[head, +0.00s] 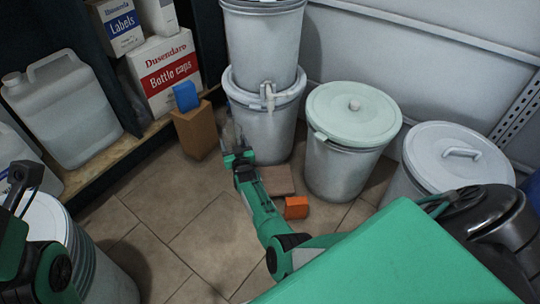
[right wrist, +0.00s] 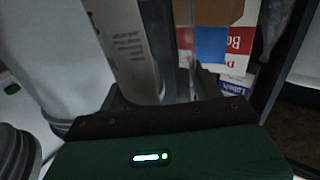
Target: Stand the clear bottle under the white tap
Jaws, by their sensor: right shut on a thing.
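The white tap (head: 268,93) sits at the foot of the upper grey drum (head: 262,40), in front of the rim of the lower drum (head: 265,130). My right gripper (head: 238,157) is shut on the clear bottle (head: 228,138), just left of the lower drum and lower than the tap. The bottle is faint in the head view.
A brown box (head: 197,132) with a blue block (head: 186,97) stands left of my right gripper. A flat brown slab (head: 278,180) and an orange block (head: 296,207) lie near the drums. A green-lidded drum (head: 350,140) stands right.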

